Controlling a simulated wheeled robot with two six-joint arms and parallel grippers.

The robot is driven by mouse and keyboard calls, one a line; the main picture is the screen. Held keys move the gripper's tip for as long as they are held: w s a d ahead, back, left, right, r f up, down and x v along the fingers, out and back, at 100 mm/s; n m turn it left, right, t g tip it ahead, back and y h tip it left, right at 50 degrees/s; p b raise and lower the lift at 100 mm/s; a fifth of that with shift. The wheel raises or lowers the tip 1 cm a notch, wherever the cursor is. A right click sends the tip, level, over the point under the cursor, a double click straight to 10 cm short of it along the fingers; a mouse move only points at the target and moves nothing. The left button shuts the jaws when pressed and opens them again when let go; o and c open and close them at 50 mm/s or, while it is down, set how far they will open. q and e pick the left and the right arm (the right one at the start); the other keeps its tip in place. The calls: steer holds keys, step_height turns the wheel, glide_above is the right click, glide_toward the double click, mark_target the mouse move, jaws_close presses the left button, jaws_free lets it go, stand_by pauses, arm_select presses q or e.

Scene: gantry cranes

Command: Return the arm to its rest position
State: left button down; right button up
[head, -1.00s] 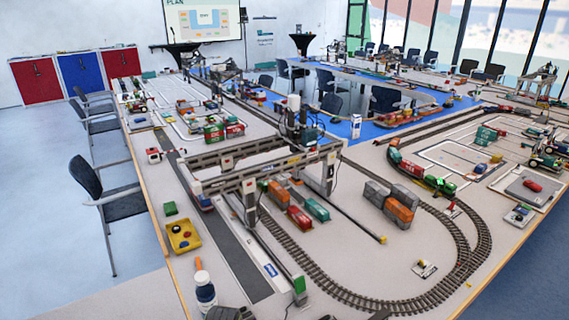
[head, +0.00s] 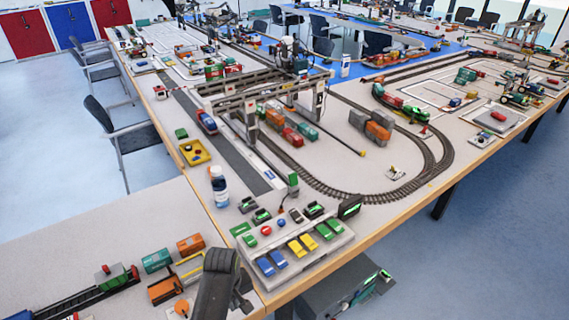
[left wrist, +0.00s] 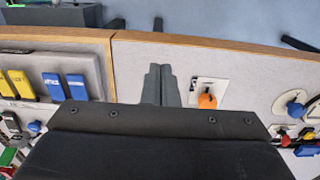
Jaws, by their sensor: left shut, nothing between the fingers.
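My left gripper (left wrist: 159,84) shows in the left wrist view with its two grey fingers together and nothing between them. It is over the pale table near the wooden front edge, between the control panel and an orange knob (left wrist: 207,101). In the head view my dark left arm (head: 215,285) comes in at the bottom, beside the control panel (head: 322,252). The arm partly hides the table there. My right gripper is not in view.
Blue, yellow and green levers stand on the panel. A bottle (head: 219,187) and a yellow tray (head: 195,152) stand behind it. The gantry crane (head: 265,98) spans the tracks farther back. Model wagons (head: 156,261) lie left of my arm.

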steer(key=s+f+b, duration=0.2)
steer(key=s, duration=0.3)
arm_select(q)
steer(key=s+a+f+m+b, duration=0.1)
steer(key=s+a+f+b, duration=0.3)
steer(key=f, duration=0.6)
steer(key=s+a+f+m, duration=0.1)
steer(key=s+a+f, duration=0.1)
steer(key=s+f, duration=0.6)
steer(key=s+a+f+m+b, duration=0.1)
steer(key=s+a+f+b, duration=0.2)
steer(key=f, duration=0.9)
steer(key=s+a+f+m+b, duration=0.1)
steer(key=s+a+f, duration=0.1)
steer(key=s+f, duration=0.3)
steer(key=s+a+f+m+b, duration=0.1)
steer(key=s+a+f+b, duration=0.1)
steer(key=s, duration=0.9)
steer(key=s+a+f+m+t+y+b, duration=0.1)
steer(key=s+a+f+b, duration=0.1)
steer(key=s+a+f, duration=0.2)
steer(key=s+f, duration=0.3)
steer(key=s, duration=0.1)
steer(key=shift+f, duration=0.35)
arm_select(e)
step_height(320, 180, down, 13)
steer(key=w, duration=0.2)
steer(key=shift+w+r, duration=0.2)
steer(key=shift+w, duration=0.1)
